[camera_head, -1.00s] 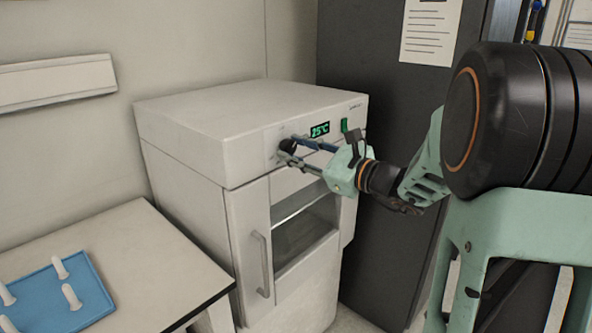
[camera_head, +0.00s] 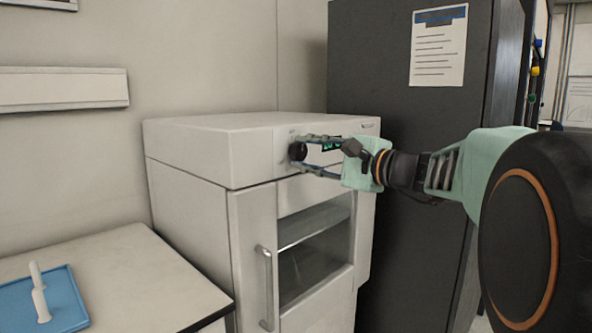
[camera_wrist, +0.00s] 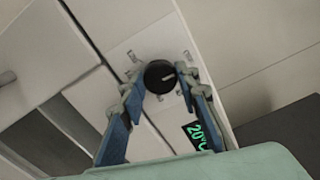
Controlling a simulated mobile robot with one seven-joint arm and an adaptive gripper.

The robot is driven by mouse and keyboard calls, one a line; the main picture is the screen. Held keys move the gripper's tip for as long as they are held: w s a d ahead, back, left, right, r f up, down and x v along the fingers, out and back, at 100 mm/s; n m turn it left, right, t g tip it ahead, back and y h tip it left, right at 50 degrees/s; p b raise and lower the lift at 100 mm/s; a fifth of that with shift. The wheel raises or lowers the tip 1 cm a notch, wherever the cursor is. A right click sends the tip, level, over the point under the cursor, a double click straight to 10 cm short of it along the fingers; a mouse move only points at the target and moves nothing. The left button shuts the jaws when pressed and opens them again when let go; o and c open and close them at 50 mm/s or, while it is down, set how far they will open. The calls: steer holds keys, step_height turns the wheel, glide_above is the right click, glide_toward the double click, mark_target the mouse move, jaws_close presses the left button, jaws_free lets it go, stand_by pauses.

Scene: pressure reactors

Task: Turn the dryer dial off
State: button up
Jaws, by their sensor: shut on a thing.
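The dryer (camera_head: 205,152) is a white cabinet with a glass-windowed door, standing left of a dark cabinet. Its round black dial (camera_wrist: 160,76) is on the upper front panel, and its white pointer line points right and slightly up in the wrist view. Printed marks surround the dial. My gripper (camera_head: 303,151) reaches in from the right and is shut on the dial, one finger on each side. The green display (camera_wrist: 198,136) beside the dial reads 20°C in the wrist view. In the head view the gripper partly covers it.
The tall dark cabinet (camera_head: 400,125) with a posted paper (camera_head: 438,50) is close behind my arm. The dryer's door handle (camera_head: 267,285) sticks out below the dial.

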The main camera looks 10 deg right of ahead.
steer(key=shift+n+b, duration=0.35)
steer(key=shift+n, duration=0.05)
steer(key=o, duration=1.2)
steer(key=shift+c, duration=0.2)
steer(key=shift+s, duration=0.1)
steer(key=v, duration=1.2)
